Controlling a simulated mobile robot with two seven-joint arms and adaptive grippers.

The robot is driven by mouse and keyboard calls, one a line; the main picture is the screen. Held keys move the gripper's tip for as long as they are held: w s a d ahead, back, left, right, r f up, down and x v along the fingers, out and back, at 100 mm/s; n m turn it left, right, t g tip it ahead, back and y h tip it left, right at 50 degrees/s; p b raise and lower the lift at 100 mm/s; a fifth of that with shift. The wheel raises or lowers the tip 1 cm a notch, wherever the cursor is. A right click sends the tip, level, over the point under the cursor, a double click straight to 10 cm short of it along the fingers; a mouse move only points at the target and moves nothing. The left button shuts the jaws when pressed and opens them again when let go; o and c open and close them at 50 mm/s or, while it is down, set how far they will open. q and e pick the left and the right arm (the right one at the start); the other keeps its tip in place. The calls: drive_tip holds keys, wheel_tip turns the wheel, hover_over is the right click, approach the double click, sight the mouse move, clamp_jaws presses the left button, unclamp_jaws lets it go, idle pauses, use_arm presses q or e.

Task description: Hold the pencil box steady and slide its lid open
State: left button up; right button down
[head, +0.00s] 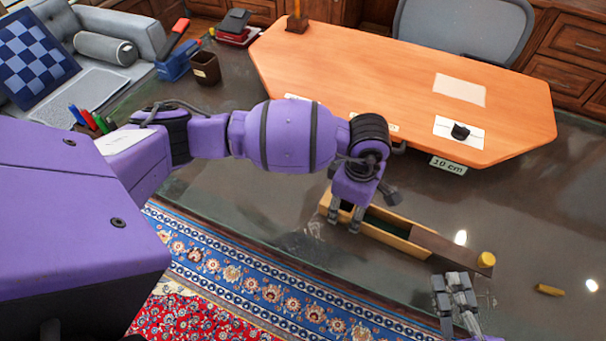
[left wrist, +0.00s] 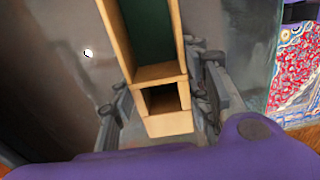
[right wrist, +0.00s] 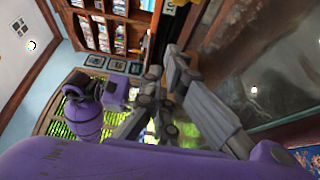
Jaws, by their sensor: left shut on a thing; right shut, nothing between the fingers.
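The long light-wood pencil box (head: 398,241) sits on the dark table, its green-lined inside partly uncovered. The dark brown lid (head: 452,250) lies at its right end and reaches out past the front wall; a yellow round piece (head: 486,260) is at the lid's far end. My left gripper (head: 345,222) is shut around the box's left end. In the left wrist view its fingers lie either side of the box (left wrist: 168,124), by a small end compartment. My right gripper (head: 456,285) is shut and empty, in front of the lid and apart from it.
A small yellow stick (head: 549,290) lies right of the lid. A brown cup (head: 205,68) stands at the back left.

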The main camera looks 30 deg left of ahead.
use_arm(q)
drive_tip(key=shift+d+r, duration=0.1)
drive_tip(key=shift+r, duration=0.05)
use_arm(e)
drive_tip(key=v, duration=0.6)
drive_tip(key=shift+r, duration=0.1)
use_arm(q)
drive_tip(key=o, duration=1.5)
drive_tip(key=shift+c, duration=0.2)
